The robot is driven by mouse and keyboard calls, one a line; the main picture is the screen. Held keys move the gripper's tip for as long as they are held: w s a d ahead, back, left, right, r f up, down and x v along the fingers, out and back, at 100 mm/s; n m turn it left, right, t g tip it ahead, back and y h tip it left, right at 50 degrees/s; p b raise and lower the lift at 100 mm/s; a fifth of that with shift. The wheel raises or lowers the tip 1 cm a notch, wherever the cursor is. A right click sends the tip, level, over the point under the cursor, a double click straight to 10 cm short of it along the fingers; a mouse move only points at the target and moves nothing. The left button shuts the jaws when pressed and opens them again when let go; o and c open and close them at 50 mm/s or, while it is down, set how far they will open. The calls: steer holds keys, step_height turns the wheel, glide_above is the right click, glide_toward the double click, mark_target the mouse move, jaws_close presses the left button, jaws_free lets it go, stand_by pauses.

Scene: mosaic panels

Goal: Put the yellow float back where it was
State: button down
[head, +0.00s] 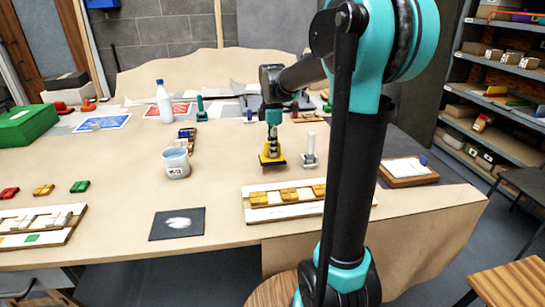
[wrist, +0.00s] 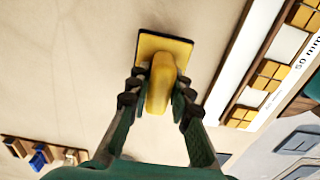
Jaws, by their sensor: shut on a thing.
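The yellow float (head: 271,153) has a flat square plate with a handle on top. In the head view it hangs below my gripper (head: 271,146), over or very near the tabletop behind the mosaic panel; I cannot tell if it touches the table. In the wrist view the float (wrist: 165,45) has its handle (wrist: 160,84) between the two fingers of my gripper (wrist: 160,95), which are shut on it. The plate's underside is hidden.
A mosaic panel (head: 251,215) with yellow and white tiles lies in front. A grey and white tool (head: 308,152) stands close right. A water bucket (head: 176,162) and a dark mat (head: 178,224) are left. A bottle (head: 164,101) stands behind. Bare table (head: 225,180) separates bucket and float.

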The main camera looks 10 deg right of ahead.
steer(key=shift+f, duration=1.9)
steer(key=shift+f, duration=0.1)
steer(key=c, duration=1.4)
jaws_free()
steer(key=shift+o, duration=0.2)
step_height(320, 180, up, 12)
steer(key=shift+r, duration=0.15)
